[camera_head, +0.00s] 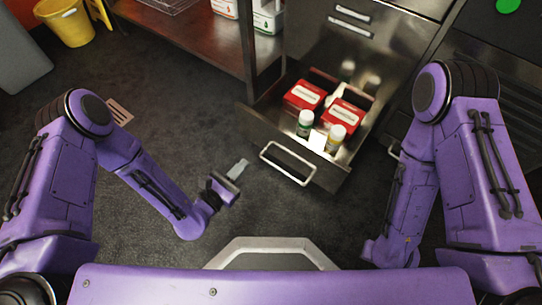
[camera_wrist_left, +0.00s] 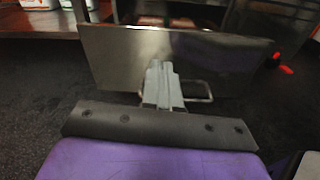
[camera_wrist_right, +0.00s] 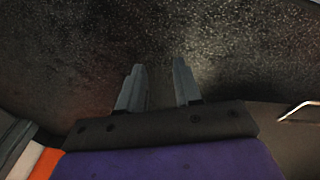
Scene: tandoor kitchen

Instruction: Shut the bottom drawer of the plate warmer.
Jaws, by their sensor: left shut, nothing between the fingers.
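The plate warmer (camera_head: 379,42) is a steel cabinet with its bottom drawer (camera_head: 270,137) pulled out towards me. The drawer has a steel front with a bar handle (camera_head: 288,165). My left gripper (camera_head: 238,169) is shut and empty, to the left of the handle and apart from it in the head view. In the left wrist view, the closed fingers (camera_wrist_left: 162,84) point at the drawer front (camera_wrist_left: 170,58), with the handle (camera_wrist_left: 198,92) just right of them. My right gripper (camera_wrist_right: 159,85) is open and empty above the dark floor; its fingers are hidden in the head view.
Inside the drawer are two red boxes (camera_head: 304,96), a green bottle (camera_head: 305,123) and a yellow-capped bottle (camera_head: 335,138). A shelf unit (camera_head: 200,38) stands left of the drawer. A yellow bucket (camera_head: 66,22) is at the far left. The floor left of the drawer is clear.

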